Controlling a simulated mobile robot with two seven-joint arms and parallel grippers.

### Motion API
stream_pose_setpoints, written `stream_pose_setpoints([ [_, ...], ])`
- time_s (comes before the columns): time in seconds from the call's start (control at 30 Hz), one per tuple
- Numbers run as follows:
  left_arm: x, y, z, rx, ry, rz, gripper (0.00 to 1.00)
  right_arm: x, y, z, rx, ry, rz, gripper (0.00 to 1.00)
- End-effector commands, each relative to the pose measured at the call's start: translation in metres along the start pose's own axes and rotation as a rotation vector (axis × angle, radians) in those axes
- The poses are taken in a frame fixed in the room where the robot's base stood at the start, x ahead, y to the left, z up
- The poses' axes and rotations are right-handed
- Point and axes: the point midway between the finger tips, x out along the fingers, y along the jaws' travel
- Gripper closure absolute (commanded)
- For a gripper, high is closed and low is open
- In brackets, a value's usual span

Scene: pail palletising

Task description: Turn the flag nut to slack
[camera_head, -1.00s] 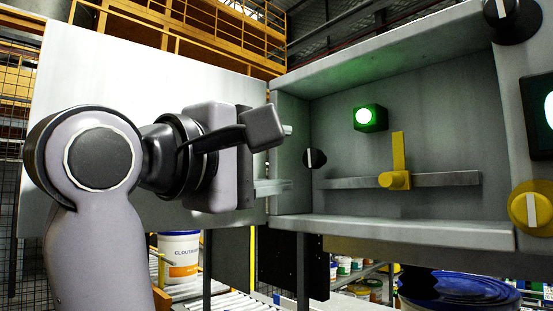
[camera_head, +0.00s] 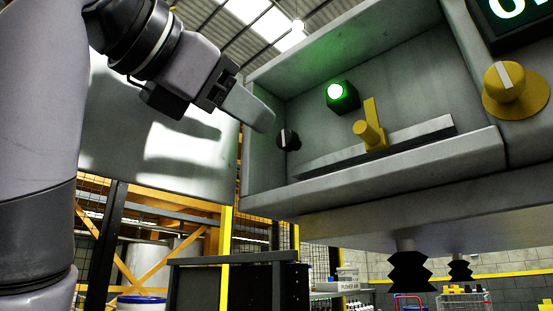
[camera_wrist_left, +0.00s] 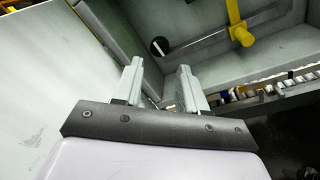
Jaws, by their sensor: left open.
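The yellow flag nut (camera_head: 369,134) sits on a grey bar (camera_head: 385,150) inside the open grey cabinet (camera_head: 310,100), with its flag standing up. It also shows in the left wrist view (camera_wrist_left: 243,34), near the top right. My left gripper (camera_head: 258,115) is at the cabinet's left edge, left of the nut and apart from it. In the left wrist view its two fingers (camera_wrist_left: 160,85) are spread with nothing between them. My right gripper is not in view.
A black knob (camera_head: 289,140) is on the cabinet's inner left side, close to my left gripper. A lit green lamp (camera_head: 341,96) is above the nut. A yellow knob (camera_head: 514,85) is on the right panel. The open door (camera_head: 160,150) stands at left.

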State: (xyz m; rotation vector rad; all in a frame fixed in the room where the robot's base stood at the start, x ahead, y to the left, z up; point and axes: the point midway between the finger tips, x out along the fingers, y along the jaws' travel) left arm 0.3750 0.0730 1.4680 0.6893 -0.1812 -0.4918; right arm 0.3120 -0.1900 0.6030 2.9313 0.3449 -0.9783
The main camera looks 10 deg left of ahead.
Motion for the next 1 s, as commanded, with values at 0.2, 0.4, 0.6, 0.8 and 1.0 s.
stream_pose_setpoints([
  [0.2,0.027,0.002,0.001,-0.005,0.005,-0.003,0.59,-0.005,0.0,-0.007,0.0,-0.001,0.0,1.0],
  [0.4,0.056,0.002,0.001,-0.004,0.004,-0.002,0.59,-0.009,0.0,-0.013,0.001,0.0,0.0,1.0],
  [0.6,0.07,0.001,0.0,-0.004,0.003,-0.002,0.59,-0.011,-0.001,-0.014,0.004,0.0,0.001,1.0],
  [0.8,0.07,0.0,0.0,-0.003,0.001,-0.001,0.59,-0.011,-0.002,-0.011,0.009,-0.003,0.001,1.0],
  [1.0,0.07,0.0,0.0,-0.003,0.002,-0.001,1.0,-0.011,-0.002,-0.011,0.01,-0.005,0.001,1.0],
])
